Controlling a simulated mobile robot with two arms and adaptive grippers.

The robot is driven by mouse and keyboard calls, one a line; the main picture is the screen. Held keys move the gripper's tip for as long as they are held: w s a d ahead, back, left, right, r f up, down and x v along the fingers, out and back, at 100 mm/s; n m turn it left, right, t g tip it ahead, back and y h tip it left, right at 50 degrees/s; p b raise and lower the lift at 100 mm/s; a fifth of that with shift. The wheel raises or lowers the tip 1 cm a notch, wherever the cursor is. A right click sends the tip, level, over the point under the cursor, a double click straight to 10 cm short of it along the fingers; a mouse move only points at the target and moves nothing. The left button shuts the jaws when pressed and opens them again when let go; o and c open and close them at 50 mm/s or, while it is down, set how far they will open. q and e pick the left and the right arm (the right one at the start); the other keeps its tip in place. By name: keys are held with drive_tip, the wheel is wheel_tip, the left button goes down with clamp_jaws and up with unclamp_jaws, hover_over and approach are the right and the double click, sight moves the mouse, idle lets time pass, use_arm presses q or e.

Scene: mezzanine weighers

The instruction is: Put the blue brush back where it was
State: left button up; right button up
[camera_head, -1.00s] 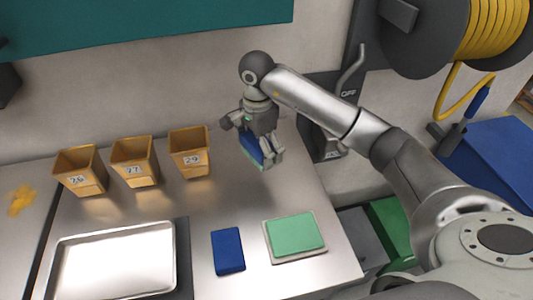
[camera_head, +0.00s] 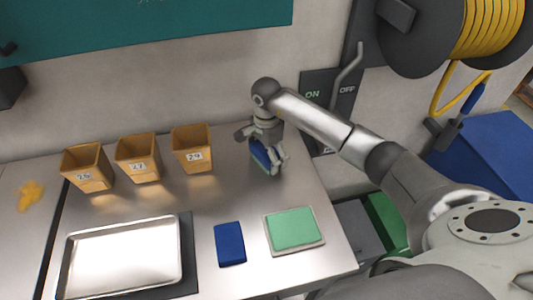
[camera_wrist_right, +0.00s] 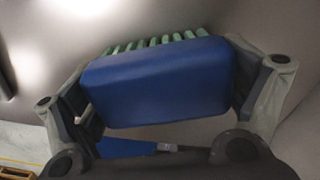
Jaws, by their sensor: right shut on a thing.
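The blue brush (camera_head: 259,155) is in my right gripper (camera_head: 268,160), over the back right part of the steel table. In the right wrist view my right gripper (camera_wrist_right: 168,80) has one finger at each end of the brush's blue block (camera_wrist_right: 160,85). Its green bristles (camera_wrist_right: 155,42) show along the far edge, pointing away from the camera. The fingers hide part of the brush in the head view. I cannot tell whether the bristles touch the table. My left gripper is not in view.
Several tan numbered bins (camera_head: 139,160) stand left of the gripper. A metal tray (camera_head: 75,264), a blue block (camera_head: 230,244) and a green pad (camera_head: 294,228) lie along the front. A wall lever (camera_head: 350,65) is behind my right arm. Table around the brush is clear.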

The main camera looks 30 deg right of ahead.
drive_tip(key=o, duration=0.6)
drive_tip(key=shift+f, duration=0.1)
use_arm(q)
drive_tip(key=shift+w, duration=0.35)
use_arm(e)
drive_tip(key=shift+o, duration=0.2)
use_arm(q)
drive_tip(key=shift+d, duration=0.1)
use_arm(e)
drive_tip(key=shift+r, duration=0.55)
use_arm(q)
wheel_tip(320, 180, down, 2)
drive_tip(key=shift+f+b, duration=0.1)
drive_tip(key=shift+b, duration=0.9)
use_arm(e)
wheel_tip(320, 180, up, 7)
drive_tip(key=shift+f, duration=0.1)
